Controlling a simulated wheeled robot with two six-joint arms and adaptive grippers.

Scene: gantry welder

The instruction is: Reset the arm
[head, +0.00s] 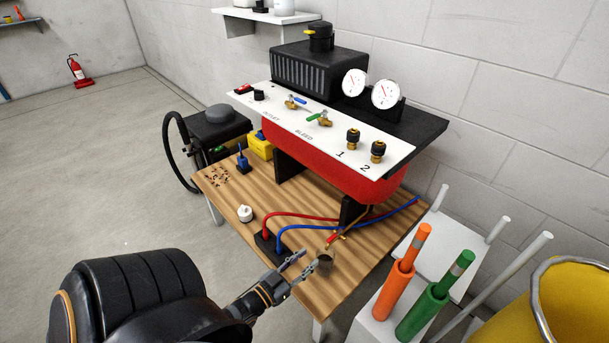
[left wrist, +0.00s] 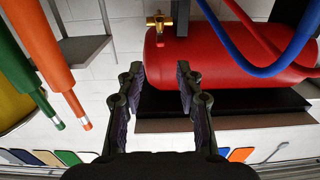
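My left gripper (head: 294,272) is low over the front of the wooden table (head: 320,288) in the head view. Its two fingers are spread apart. In the left wrist view the left gripper (left wrist: 158,82) is open, and I see nothing held between its fingers. My right gripper is in neither view.
A red tank (head: 322,165) under a white gauge panel (head: 313,127) stands on the table, with red and blue hoses in front. A white knob (head: 245,213) is on the table. Orange (head: 395,289) and green (head: 424,309) holders and a yellow bin (head: 577,305) are at right. Open floor lies left.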

